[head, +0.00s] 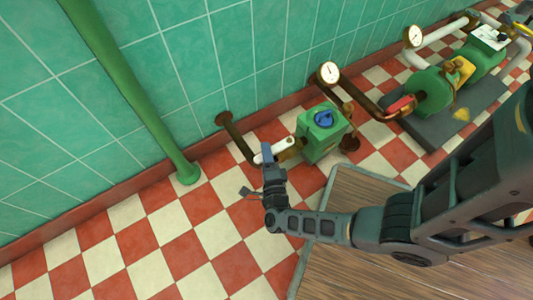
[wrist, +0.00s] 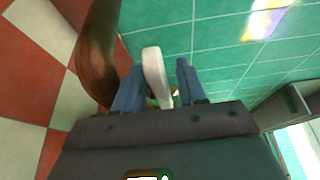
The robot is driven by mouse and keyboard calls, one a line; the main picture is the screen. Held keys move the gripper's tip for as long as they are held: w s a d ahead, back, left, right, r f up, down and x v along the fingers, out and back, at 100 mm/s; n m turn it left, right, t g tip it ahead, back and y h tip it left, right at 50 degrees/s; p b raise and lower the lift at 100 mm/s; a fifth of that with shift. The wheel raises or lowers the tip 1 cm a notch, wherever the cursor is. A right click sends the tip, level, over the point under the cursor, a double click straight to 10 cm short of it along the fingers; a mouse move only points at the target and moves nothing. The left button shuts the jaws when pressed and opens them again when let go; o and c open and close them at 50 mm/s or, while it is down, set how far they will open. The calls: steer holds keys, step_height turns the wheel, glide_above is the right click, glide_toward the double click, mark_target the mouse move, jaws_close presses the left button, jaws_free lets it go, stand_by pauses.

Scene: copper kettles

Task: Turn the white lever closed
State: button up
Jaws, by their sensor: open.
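The white lever (head: 275,150) sticks out to the left of a green box (head: 322,133) with a blue knob on top, low by the wall. My gripper (head: 266,156) is at the lever's free end. In the wrist view the lever (wrist: 155,72) stands upright between the two blue fingers of my open gripper (wrist: 160,86). It is nearer the left finger, and I cannot tell whether they touch. The lever's lower part is hidden behind the gripper body.
A brown pipe (head: 234,136) runs beside the lever; it shows close to the left finger in the wrist view (wrist: 97,55). A green pipe (head: 135,100) rises at the left. A gauge (head: 329,72) and green pump (head: 435,92) stand to the right. Checkered floor is clear at lower left.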

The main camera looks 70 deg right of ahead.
jaws_close()
steer(key=shift+s, duration=0.1)
stand_by(0.5)
steer(key=s+d+n+t+y+b, duration=0.1)
steer(key=s+n+t+y, duration=0.1)
steer(key=s+n+y, duration=0.4)
steer(key=s+d+n+t+y, duration=0.1)
steer(key=s+n+t+y, duration=0.2)
steer(key=n+y, duration=0.9)
steer(key=shift+s+d+y+b, duration=0.3)
steer(key=shift+s+y, duration=1.1)
steer(key=shift+y, duration=2.1)
jaws_free()
